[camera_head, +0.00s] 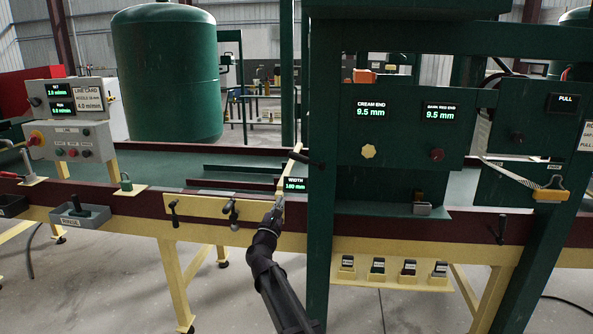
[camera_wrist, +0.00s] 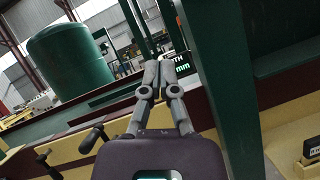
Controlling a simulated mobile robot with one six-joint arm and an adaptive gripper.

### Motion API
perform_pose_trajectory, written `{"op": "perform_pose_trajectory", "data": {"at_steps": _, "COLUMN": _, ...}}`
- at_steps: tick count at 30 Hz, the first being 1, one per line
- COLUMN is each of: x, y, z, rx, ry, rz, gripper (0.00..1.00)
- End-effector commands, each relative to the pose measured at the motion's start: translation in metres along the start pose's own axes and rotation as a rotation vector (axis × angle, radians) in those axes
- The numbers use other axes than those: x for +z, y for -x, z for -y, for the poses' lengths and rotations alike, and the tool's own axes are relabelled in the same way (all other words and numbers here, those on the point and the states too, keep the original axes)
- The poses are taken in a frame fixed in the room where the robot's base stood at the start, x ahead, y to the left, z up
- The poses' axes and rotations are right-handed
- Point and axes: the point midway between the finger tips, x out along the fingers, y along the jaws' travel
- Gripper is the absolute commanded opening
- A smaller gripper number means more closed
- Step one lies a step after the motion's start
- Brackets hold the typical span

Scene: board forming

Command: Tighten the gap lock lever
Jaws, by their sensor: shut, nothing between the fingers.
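My gripper (camera_head: 279,203) is shut and empty in front of the table's front rail, just below the WIDTH display (camera_head: 296,184). In the wrist view its fingertips (camera_wrist: 161,66) are together in front of that display (camera_wrist: 184,68). No lever is labelled as the gap lock. Black levers stand on the cream rail plate at left (camera_head: 174,213) and centre (camera_head: 233,212). The gap panel (camera_head: 392,135) reads 9.5 mm at both ends.
The thick green post (camera_head: 322,240) stands close to the right of my arm. A cream knob (camera_head: 368,151) and dark red knob (camera_head: 437,155) are on the panel. A control box (camera_head: 70,140) stands at left.

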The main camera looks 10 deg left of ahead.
Motion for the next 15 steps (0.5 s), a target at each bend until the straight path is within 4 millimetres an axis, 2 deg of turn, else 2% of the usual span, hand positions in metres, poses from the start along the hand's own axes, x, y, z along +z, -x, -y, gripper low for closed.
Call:
{"op": "perform_pose_trajectory", "data": {"at_steps": 8, "x": 0.0, "y": -0.007, "z": 0.0, "rx": -0.001, "ry": -0.002, "rz": 0.0, "gripper": 0.0}}
{"op": "perform_pose_trajectory", "data": {"at_steps": 15, "x": 0.001, "y": -0.031, "z": -0.002, "rx": -0.002, "ry": -0.002, "rz": 0.0, "gripper": 0.0}}
